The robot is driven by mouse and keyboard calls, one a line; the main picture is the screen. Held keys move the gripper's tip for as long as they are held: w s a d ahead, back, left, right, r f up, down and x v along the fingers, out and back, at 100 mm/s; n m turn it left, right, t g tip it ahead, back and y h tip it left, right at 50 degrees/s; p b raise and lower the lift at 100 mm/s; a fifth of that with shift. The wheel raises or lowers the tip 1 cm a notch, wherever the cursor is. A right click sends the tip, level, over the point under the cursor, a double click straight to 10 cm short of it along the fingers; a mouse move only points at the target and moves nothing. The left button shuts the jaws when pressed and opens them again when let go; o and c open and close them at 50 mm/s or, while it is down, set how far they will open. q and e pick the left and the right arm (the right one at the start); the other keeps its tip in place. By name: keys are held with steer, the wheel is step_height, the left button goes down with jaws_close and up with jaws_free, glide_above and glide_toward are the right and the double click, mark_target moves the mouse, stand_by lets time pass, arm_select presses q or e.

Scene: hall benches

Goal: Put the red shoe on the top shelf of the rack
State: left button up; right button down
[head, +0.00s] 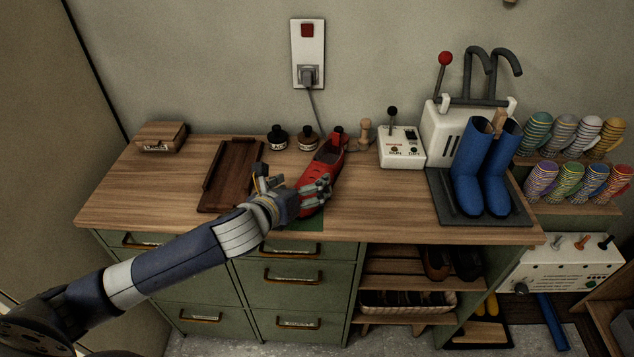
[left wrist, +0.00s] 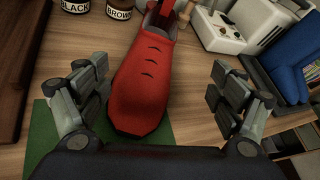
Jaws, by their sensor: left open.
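The red shoe (head: 322,172) lies on the bench top on a green mat (head: 304,223), its toe toward the front edge. In the left wrist view the shoe (left wrist: 144,85) lies between the fingers, with its toe nearest my palm. My left gripper (head: 300,190) is open around the toe end, and both fingers (left wrist: 160,95) stand apart from the shoe's sides. The rack (head: 385,282) is built into the bench at lower right, with wooden shelves. Its top shelf holds dark shoes (head: 438,263) at the right; the left part looks bare. My right gripper is not in view.
A dark wooden tray (head: 210,195) lies left of the shoe. Black and brown jars (head: 277,138) stand behind it. A white switch box (head: 401,148) and blue boots (head: 470,180) on a dark tray stand to the right. A basket (head: 372,299) sits lower in the rack.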

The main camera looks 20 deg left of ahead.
mark_target(315, 173)
arm_select(q)
steer(key=m, duration=0.3)
steer(key=shift+w+a+f, duration=0.1)
steer(key=shift+a+f, duration=0.05)
steer(key=shift+a, duration=0.1)
steer(key=shift+w+f+m, duration=0.1)
steer(key=shift+w+m, duration=0.1)
steer(key=shift+m, duration=0.1)
steer(key=x, duration=0.5)
steer(key=shift+p+x, duration=0.45)
steer(key=shift+x, duration=2.2)
steer(key=shift+a+f, duration=0.1)
steer(key=shift+c, duration=0.6)
steer(key=c, duration=1.3)
steer(key=shift+c, duration=0.2)
